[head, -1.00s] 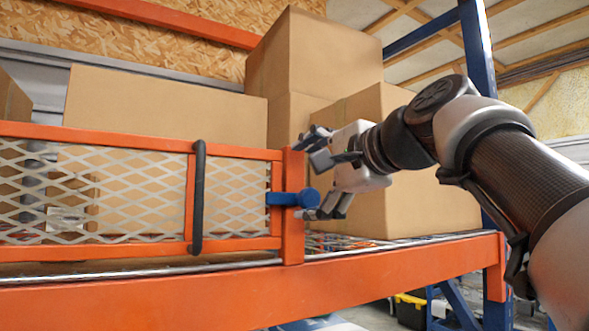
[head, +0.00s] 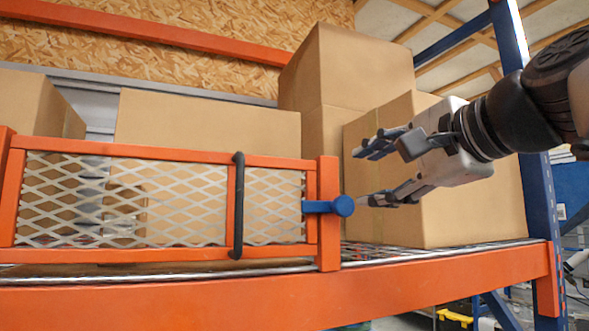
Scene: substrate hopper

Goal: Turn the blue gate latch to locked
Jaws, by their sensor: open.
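The blue gate latch (head: 322,207) lies level across the right end of the orange mesh gate (head: 165,254) and the orange post (head: 329,240). Its round knob (head: 344,206) is at its right end. A black handle (head: 238,205) stands upright on the gate, left of the latch. My gripper (head: 372,174) is open and empty, just right of the latch knob, with its fingers pointing left. The lower finger's tip is close to the knob; I cannot tell the depth gap between them.
Cardboard boxes (head: 362,60) stand on the shelf behind the gate and behind my gripper. An orange shelf beam (head: 180,305) runs along the front. A blue rack upright (head: 540,180) stands at the right, near my arm.

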